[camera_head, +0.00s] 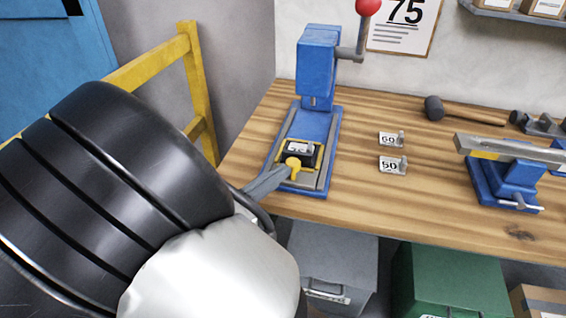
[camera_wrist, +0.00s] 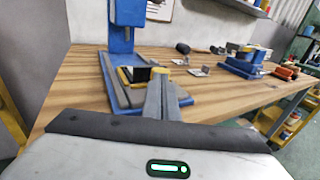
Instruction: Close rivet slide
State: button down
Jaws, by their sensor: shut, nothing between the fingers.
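The blue rivet press (camera_head: 317,75) stands on the wooden bench with its lever up, ending in a red ball (camera_head: 368,6). On its base is the slide (camera_head: 281,150), a yellow-edged carriage carrying a dark block (camera_head: 301,151) with a pale label. The slide sits toward the near end of the base, out in front of the press column. A round yellow knob (camera_head: 292,163) is on its near side. My gripper (camera_head: 284,173) is shut and empty, its tips right at the knob; I cannot tell whether they touch. In the wrist view, my gripper (camera_wrist: 166,80) hides part of the slide's front.
Two small dies labelled 60 (camera_head: 388,139) and 50 (camera_head: 390,165) stand right of the press. A mallet (camera_head: 465,112) and a blue vise (camera_head: 505,180) are farther right. A yellow rail (camera_head: 195,90) runs left of the bench. Bins stand below the bench edge.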

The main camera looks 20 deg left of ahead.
aim_at(294, 143)
jog(key=w+p, duration=0.3)
jog(key=w, duration=1.2)
jog(key=shift+w, duration=0.3)
jog(key=shift+w+r, duration=0.1)
